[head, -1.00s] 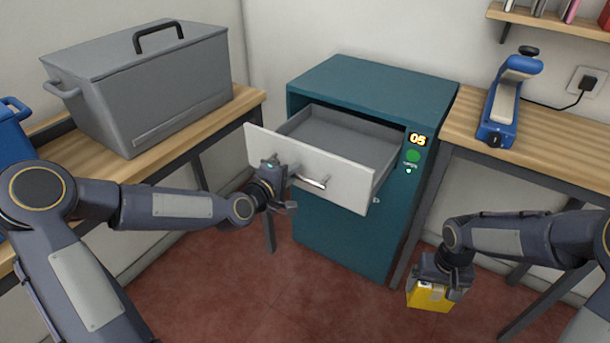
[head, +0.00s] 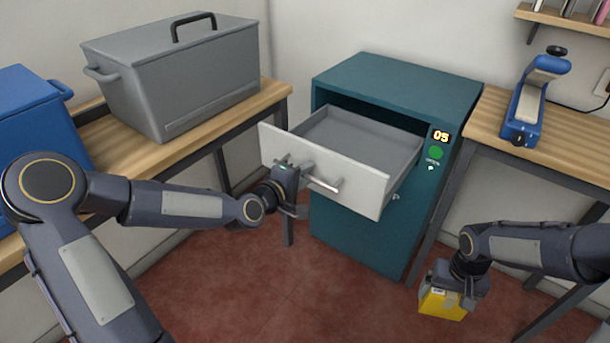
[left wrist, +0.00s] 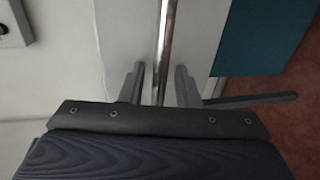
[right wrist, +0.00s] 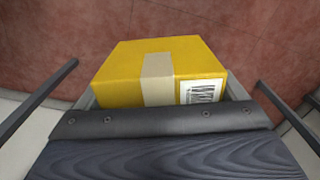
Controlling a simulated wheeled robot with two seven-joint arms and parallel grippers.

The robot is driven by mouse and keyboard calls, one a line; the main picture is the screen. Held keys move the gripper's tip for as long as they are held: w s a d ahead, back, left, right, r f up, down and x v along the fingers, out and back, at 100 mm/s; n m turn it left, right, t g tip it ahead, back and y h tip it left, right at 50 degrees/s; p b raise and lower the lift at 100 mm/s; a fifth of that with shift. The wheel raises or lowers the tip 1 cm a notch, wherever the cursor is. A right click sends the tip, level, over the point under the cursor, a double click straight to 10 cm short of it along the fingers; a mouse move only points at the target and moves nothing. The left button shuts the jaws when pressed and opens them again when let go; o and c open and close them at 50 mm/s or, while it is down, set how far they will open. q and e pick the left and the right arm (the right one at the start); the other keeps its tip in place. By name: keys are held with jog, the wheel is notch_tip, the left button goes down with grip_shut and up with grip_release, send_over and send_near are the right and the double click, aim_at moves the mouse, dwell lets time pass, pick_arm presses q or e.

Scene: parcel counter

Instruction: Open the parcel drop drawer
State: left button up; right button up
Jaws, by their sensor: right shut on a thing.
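The parcel drop drawer (head: 345,188) has a pale grey front and stands well out of the teal cabinet (head: 400,85). Its tray is empty. A silver bar handle (head: 325,185) is on its front. My left gripper (head: 298,192) is at the handle's left part. In the left wrist view its fingers (left wrist: 158,88) are open, one on each side of the handle bar (left wrist: 166,40), with gaps visible. My right gripper (head: 445,297) is low at the right, shut on a yellow parcel (head: 443,306). The right wrist view shows the parcel's tape and barcode label (right wrist: 160,65).
A grey lidded bin (head: 175,80) and a blue bin (head: 38,110) are on the left bench. A blue device (head: 527,100) is on the right bench (head: 480,125). The cabinet panel shows "05" (head: 440,135) above a green button (head: 436,152). The red floor in front is clear.

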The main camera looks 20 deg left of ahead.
notch_tip(320, 180, up, 4)
jog(key=p, duration=0.4)
jog(key=shift+r, duration=0.2)
pick_arm(q)
jog(key=v, duration=1.2)
jog(key=shift+d+f, duration=0.1)
